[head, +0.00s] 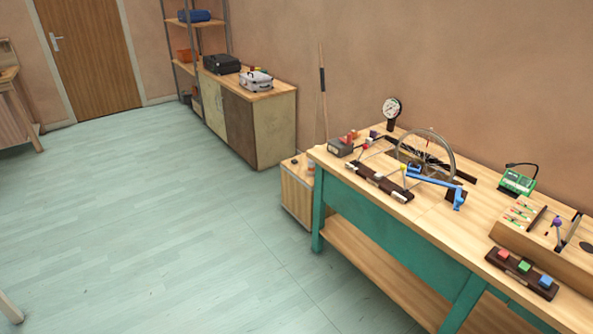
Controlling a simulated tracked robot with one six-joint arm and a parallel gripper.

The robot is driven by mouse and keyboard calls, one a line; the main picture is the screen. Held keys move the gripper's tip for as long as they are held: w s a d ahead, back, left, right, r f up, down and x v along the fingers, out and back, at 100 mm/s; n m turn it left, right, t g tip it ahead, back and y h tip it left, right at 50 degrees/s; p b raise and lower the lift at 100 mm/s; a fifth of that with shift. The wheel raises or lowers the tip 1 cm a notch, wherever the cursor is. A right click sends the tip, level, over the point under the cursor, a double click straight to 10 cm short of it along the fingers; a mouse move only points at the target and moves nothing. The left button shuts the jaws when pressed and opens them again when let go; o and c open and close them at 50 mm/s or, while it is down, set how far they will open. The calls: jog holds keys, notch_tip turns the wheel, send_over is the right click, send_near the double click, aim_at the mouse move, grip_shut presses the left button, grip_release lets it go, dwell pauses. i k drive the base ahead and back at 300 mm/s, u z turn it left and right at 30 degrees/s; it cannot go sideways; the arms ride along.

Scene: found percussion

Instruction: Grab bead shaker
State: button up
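I cannot make out a bead shaker for certain in the head view; the small items on the workbench (440,215) are too small to tell apart. A purple-topped piece (558,222) stands on a wooden box (545,245) at the right of the bench. A small orange-and-white item (311,168) is on the low cabinet (296,190) beside the bench. My gripper is not in view.
A spoked wheel (428,153) with a blue tool (435,184) stands on the bench. A button block (522,270) lies at its front edge. A long cabinet (245,120) with cases is against the back wall. The pale green floor (160,210) is mostly clear.

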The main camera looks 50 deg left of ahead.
aim_at(310, 164)
jog(key=u, duration=2.15)
jog(key=i, duration=1.3)
jog(key=u, duration=0.6)
jog(key=i, duration=1.4)
jog(key=u, duration=0.15)
